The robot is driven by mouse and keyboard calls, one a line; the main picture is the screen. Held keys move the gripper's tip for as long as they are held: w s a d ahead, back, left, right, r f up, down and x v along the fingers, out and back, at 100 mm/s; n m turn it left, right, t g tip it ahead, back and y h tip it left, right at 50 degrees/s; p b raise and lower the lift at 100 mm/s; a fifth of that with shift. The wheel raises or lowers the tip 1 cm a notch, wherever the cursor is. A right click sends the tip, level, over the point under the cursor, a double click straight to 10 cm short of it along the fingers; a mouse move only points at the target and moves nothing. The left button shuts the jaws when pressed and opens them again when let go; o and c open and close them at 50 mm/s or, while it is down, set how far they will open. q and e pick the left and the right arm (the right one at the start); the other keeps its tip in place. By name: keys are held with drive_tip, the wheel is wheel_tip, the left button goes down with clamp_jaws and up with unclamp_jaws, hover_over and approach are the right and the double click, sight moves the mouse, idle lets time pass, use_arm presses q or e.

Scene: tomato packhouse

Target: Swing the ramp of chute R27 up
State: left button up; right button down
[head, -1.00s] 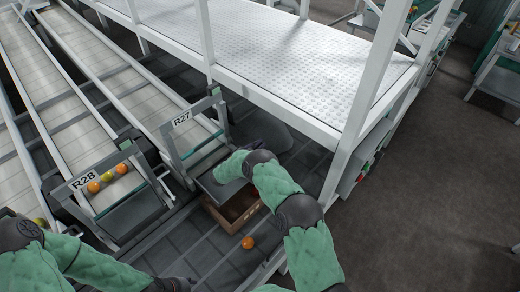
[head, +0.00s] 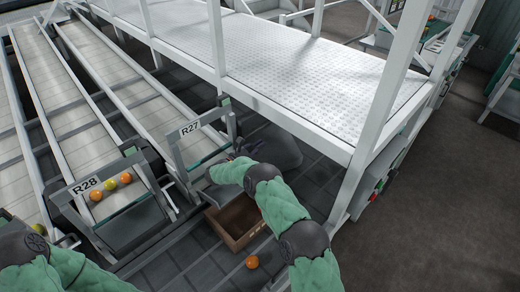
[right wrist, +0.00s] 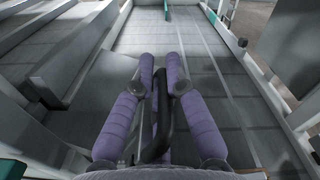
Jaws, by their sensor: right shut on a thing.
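Chute R27 (head: 190,129) stands at the middle left, its number on a grey frame. Its grey ramp plate (head: 226,171) sticks out at the frame's foot toward my right arm, above a cardboard box. A flat grey panel (right wrist: 95,95) lies left of the fingers there. My left arm is at the lower left; its gripper is out of frame.
The brown open box (head: 237,222) sits on dark rollers below the ramp and looks empty. An orange tomato (head: 252,262) lies near it. Chute R28 (head: 87,185) at left holds several tomatoes. A white-framed walkway (head: 270,75) stands beyond my right gripper.

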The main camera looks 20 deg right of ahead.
drive_tip(key=c, duration=1.3)
unclamp_jaws()
drive_tip(key=shift+a, duration=0.1)
drive_tip(key=v, duration=1.2)
